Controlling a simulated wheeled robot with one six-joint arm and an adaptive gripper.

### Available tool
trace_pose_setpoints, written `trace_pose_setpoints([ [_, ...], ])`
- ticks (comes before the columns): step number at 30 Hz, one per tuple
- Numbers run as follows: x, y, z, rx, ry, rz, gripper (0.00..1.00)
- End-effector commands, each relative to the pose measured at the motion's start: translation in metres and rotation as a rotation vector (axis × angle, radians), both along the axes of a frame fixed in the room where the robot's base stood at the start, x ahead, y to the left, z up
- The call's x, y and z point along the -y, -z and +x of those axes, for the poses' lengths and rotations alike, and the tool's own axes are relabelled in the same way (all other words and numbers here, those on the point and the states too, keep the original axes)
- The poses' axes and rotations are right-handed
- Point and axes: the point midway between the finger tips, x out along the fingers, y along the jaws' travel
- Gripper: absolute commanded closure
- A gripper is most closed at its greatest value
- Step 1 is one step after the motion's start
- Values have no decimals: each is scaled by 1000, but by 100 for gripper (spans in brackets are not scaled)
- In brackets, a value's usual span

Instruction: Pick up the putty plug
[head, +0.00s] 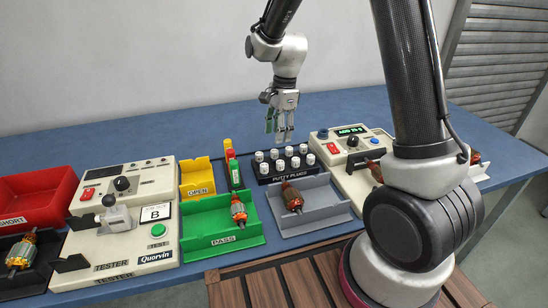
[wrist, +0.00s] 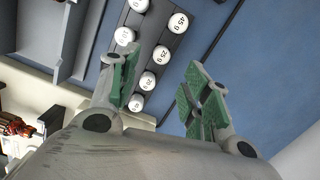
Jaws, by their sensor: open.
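Several white putty plugs (head: 289,151) stand upright in two rows in a black rack (head: 292,175) labelled PUTTY PLUGS, at the middle of the bench. My gripper (head: 280,136) is above and just behind the rack, pointing down, open and empty. In the wrist view its green-padded fingers (wrist: 163,66) are spread apart, with plugs showing between and beyond them. Part of the rack is hidden behind the left finger.
A grey tray (head: 335,207) and a green PASS tray (head: 222,245), each holding an armature, lie in front. Testers flank both sides. The blue bench (head: 130,138) is clear behind.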

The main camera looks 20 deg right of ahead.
Motion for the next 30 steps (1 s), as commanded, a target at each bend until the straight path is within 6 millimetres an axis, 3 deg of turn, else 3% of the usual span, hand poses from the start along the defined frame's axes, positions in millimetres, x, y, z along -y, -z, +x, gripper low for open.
trace_pose_setpoints([
  [13, -10, 62, 0, -4, -2, -1, 52],
  [22, -11, 69, 0, -1, -3, 0, 52],
  [29, -11, 69, 0, -1, -3, 0, 92],
  [30, -11, 69, 0, -1, -3, 0, 93],
])
